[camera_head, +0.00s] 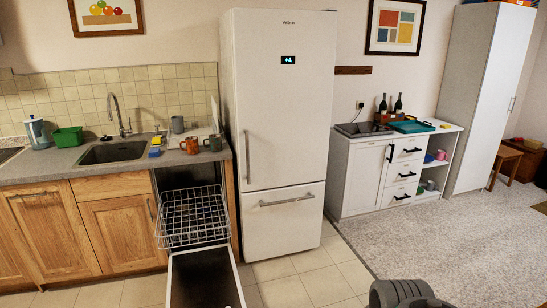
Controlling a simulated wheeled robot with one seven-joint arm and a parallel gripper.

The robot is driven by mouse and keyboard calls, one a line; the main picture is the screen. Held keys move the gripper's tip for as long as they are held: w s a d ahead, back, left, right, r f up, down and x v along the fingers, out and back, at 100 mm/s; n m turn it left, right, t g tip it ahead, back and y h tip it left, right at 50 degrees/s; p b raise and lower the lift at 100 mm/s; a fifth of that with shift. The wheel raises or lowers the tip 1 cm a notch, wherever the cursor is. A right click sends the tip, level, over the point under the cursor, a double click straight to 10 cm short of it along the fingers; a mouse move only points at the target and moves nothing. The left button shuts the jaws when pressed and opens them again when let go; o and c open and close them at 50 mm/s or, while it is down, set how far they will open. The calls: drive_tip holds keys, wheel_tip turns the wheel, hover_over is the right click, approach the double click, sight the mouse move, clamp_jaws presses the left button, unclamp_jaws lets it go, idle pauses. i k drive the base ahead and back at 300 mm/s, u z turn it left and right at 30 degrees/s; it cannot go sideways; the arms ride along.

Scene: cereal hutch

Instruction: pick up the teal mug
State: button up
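No mug in view is clearly teal. A grey-green mug (177,124) stands on the counter at the back, right of the sink. A second grey-green mug (213,143) stands near the counter's right end, beside an orange-brown mug (190,145). Either grey-green one may be the teal mug; I cannot tell which. Small cups or bowls, one blue (428,158) and one pink (441,155), sit in the white sideboard's open shelf. A grey part of my arm shows at the bottom edge, far from all the mugs. My gripper's fingers are not visible.
The dishwasher door (205,279) is down and its wire rack (194,217) is out, below the mugs. A tall white fridge (278,130) stands right of the counter. The white sideboard (369,178) bears a teal tray (411,127) and bottles. The carpet (455,240) is clear.

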sight(214, 139)
drive_tip(key=i, duration=3.85)
drive_tip(key=u, duration=4)
